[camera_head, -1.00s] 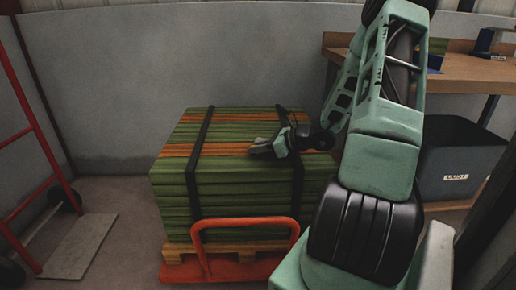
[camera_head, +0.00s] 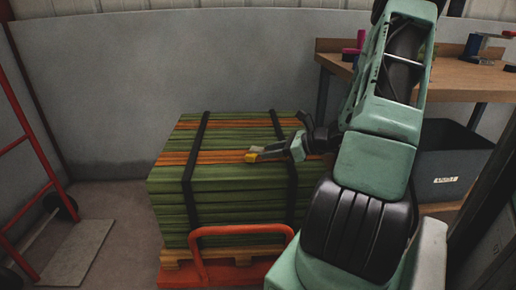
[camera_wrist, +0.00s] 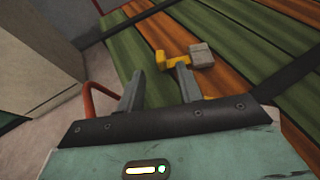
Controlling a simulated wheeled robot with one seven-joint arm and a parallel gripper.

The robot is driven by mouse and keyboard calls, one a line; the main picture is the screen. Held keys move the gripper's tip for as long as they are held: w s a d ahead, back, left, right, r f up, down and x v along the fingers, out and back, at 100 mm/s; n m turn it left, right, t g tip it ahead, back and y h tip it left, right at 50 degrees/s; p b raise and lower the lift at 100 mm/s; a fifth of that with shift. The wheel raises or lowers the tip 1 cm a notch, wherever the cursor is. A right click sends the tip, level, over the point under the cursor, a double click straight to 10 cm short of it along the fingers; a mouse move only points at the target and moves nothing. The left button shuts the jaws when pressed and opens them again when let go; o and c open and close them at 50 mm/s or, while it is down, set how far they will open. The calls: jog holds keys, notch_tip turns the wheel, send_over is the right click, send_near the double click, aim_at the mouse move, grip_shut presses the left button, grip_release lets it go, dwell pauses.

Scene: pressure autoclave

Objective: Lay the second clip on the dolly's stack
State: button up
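The dolly (camera_head: 225,273) is orange-red, with a hooped handle at the front. It carries a stack (camera_head: 170,180) of green and orange boards on a wooden pallet, bound by two black straps. A small yellow clip (camera_head: 252,156) with a grey block shows on top of the stack, between the straps. It also shows in the wrist view (camera_wrist: 172,59). My gripper (camera_wrist: 155,80) is open, its two grey fingers apart. The clip is just past the fingertips, close to the right finger; whether they touch I cannot tell. No other clip is clearly visible.
A red hand truck (camera_head: 32,150) stands at the left. A wooden bench (camera_head: 450,78) with small coloured items is at the right, a black bin (camera_head: 450,160) below it. A grey wall is behind the stack.

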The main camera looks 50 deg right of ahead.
jog(key=p+v, duration=0.1)
jog(key=v, duration=0.4)
jog(key=w+a+n, duration=0.1)
jog(key=w+a+n+g+y, duration=0.1)
jog(key=a, duration=0.1)
jog(key=w+a+r+n+y, duration=0.1)
jog(key=a, duration=0.1)
jog(key=shift+w+a+g, duration=0.1)
jog(key=shift+a+g, duration=0.15)
jog(key=shift+g, duration=0.15)
jog(key=w+a+r+n+g+y, duration=0.1)
jog(key=a+n+g, duration=0.5)
jog(key=a, duration=0.5)
jog(key=a+r+n+g+y, duration=0.15)
jog(key=a+n+g, duration=0.25)
jog(key=a+n, duration=0.65)
jog(key=s+a+r+n+h, duration=0.1)
jog(key=s+a+n+h, duration=0.3)
jog(key=a+n, duration=0.6)
jog(key=s+a+r+n+g+h, duration=0.1)
jog(key=s+a+n+h, duration=0.3)
jog(key=s+a+n, duration=0.5)
jog(key=shift+s+a+r+n, duration=0.2)
jog(key=shift+a+r+n, duration=0.2)
jog(key=shift+r+n, duration=0.3)
notch_tip(320, 180, up, 34)
jog(key=p, duration=3.4)
